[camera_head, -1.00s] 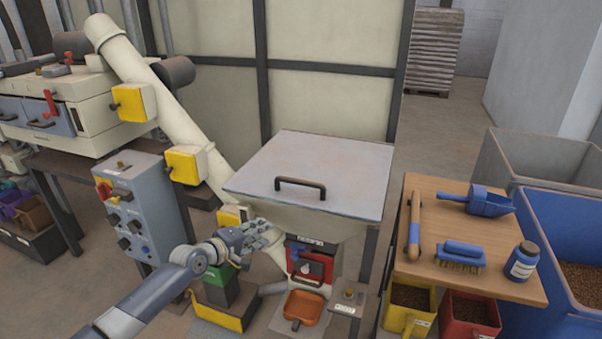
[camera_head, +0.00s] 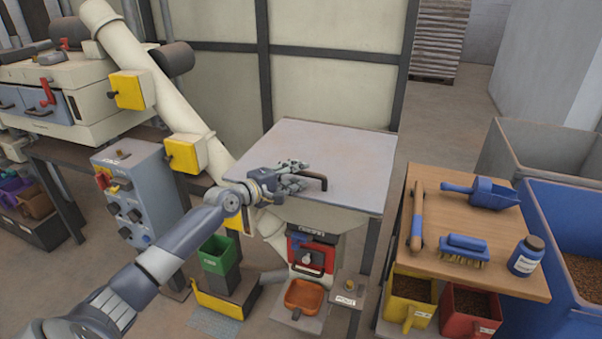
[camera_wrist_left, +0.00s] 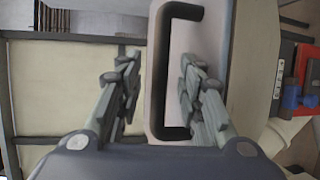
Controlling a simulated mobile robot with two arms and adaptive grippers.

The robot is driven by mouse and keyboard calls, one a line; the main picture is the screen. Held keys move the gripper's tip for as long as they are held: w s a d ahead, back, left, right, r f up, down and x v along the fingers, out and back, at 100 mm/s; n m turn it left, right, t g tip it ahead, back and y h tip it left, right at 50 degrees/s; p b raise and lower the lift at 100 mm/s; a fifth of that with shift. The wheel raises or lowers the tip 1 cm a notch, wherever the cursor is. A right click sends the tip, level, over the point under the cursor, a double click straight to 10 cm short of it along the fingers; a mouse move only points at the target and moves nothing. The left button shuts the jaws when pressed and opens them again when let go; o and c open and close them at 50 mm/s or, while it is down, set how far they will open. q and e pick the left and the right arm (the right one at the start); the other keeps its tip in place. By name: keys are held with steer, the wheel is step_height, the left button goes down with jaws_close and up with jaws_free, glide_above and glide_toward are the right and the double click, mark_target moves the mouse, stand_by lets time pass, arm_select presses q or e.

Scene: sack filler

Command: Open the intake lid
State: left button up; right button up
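The intake lid (camera_head: 335,150) is a flat grey panel lying closed on top of the cream hopper (camera_head: 325,213). Its dark handle (camera_head: 318,178) is near the lid's front edge, partly hidden by my left gripper (camera_head: 292,178). In the left wrist view the open fingers of my left gripper (camera_wrist_left: 158,65) appear on either side of the handle's long bar (camera_wrist_left: 157,90). The fingers are not closed on it, and I cannot tell whether they touch it. The lid (camera_wrist_left: 235,75) lies behind the right-hand finger there. My right gripper is not in view.
A wooden table (camera_head: 455,215) right of the hopper holds a blue scoop (camera_head: 485,192), brush (camera_head: 463,248) and jar (camera_head: 526,256). A grey control box (camera_head: 140,195) and a slanted cream pipe (camera_head: 160,90) stand left of the hopper. A dark-framed wall panel is behind.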

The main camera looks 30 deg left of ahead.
arm_select(q)
steer(key=shift+x, duration=1.25)
jaws_close()
